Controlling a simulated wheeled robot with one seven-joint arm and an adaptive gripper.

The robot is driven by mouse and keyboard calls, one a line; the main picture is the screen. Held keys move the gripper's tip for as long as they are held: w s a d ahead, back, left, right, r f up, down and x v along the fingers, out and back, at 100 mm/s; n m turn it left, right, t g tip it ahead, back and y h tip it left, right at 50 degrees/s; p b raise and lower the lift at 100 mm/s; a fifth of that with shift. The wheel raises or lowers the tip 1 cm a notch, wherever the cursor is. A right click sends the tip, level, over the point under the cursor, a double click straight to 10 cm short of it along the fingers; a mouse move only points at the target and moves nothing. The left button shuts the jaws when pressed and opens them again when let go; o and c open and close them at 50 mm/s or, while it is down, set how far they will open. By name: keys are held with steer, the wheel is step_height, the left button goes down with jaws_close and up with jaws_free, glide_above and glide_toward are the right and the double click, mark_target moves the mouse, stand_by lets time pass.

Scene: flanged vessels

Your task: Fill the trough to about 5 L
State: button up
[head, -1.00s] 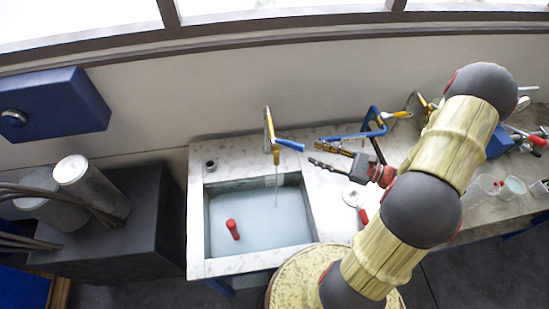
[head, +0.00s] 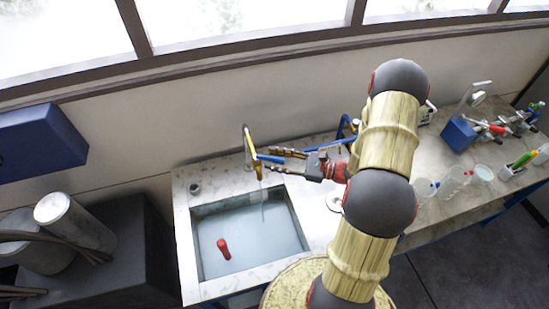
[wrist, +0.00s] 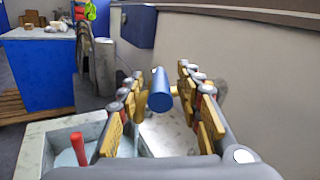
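The trough (head: 187,235) is a basin sunk in a pale stone counter, holding bluish water with a red object (head: 223,248) in it. A brass tap (head: 254,160) stands at its back edge, and a thin stream (head: 263,208) falls from it into the water. The tap has a blue lever (head: 268,158) pointing right; it shows end-on in the wrist view (wrist: 160,92). My gripper (head: 278,160) is open at the lever, which appears between its spread fingers (wrist: 162,98) in the wrist view. I cannot tell whether either finger touches it. No volume marking on the trough is readable.
A dark block with grey metal cylinders (head: 75,222) stands left of the trough. A blue box (head: 40,143) hangs on the wall. Beakers (head: 455,180) and a blue stand (head: 460,135) occupy the counter to the right. The wall lies close behind the tap.

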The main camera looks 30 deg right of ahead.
steer(key=shift+w+a, duration=0.1)
steer(key=shift+c, duration=0.9)
jaws_close()
